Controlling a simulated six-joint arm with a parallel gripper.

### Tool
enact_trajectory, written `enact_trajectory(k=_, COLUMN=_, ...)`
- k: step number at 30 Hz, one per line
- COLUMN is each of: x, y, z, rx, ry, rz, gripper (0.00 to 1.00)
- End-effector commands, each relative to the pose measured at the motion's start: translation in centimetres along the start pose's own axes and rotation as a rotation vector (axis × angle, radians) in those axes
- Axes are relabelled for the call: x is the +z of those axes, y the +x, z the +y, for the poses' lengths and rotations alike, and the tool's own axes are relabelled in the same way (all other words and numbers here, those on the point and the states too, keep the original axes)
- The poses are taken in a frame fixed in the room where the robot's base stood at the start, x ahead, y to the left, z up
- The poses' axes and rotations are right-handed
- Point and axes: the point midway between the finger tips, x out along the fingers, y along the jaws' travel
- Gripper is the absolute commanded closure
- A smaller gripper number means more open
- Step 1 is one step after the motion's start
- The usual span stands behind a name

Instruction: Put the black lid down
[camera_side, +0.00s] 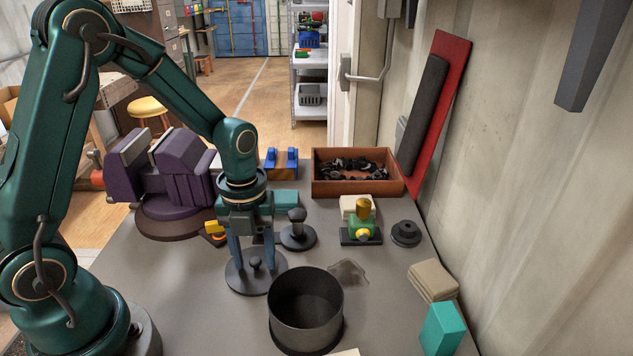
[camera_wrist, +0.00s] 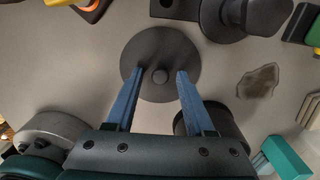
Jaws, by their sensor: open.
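The black lid (camera_side: 243,284) lies flat on the grey bench, with its round knob (camera_side: 255,263) upward. It also shows in the wrist view (camera_wrist: 160,45), below my gripper. My gripper (camera_side: 253,264) points down at the lid and is open. In the wrist view its two blue fingers (camera_wrist: 160,72) stand apart on either side of the knob, with gaps to it. The dark, open-topped round pot (camera_side: 305,318) stands just right of and nearer than the lid.
A dark knobbed piece (camera_side: 297,236) stands close behind the lid. A green and brass device (camera_side: 362,228), a black stepped disc (camera_side: 406,233) and a teal block (camera_side: 440,328) are to the right. A purple vise (camera_side: 170,180) is at left; a parts tray (camera_side: 330,187) is behind.

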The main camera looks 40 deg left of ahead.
Motion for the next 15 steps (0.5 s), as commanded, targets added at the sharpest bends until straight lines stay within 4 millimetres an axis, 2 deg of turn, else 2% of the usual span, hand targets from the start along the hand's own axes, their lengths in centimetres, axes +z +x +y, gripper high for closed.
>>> enact_trajectory(k=5, x=0.2, y=-1.9, z=-0.1, rx=-0.006, ry=0.0, rz=-0.007, gripper=0.46)
enact_trajectory(k=15, x=0.1, y=-8.7, z=-0.1, rx=-0.006, ry=0.0, rz=-0.007, gripper=0.46)
